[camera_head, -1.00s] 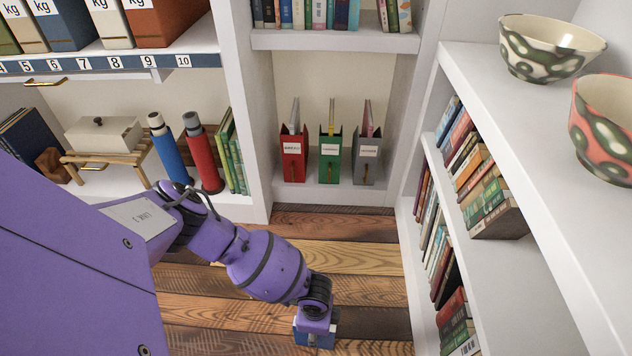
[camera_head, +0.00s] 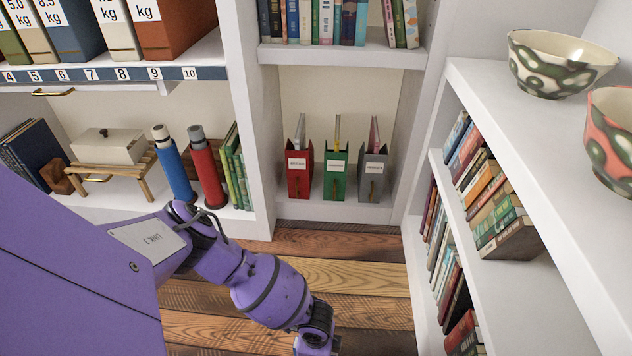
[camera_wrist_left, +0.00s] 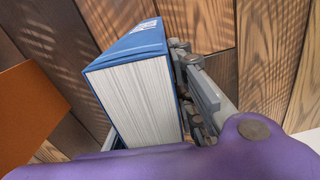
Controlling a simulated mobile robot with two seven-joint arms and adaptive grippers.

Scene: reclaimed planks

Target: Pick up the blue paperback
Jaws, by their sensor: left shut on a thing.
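The blue paperback (camera_wrist_left: 133,75) fills the middle of the left wrist view, with its blue cover and white page edges towards the camera. My left gripper (camera_wrist_left: 150,95) is shut on it. One grey finger lies along the book's right side; the other is mostly hidden behind the book and my purple wrist. In the head view my left arm reaches down to the bottom edge, where the gripper and book are almost wholly cut off. I cannot tell whether the book is clear of the floor. My right gripper is not in view.
Plank floor (camera_head: 345,275) lies open between the shelves. A white bookcase (camera_head: 545,290) with books and bowls stands on the right. Red, green and grey file holders (camera_head: 336,180) stand at the back. Blue and red flasks (camera_head: 205,175) stand left. An orange-brown surface (camera_wrist_left: 30,112) is close left in the wrist view.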

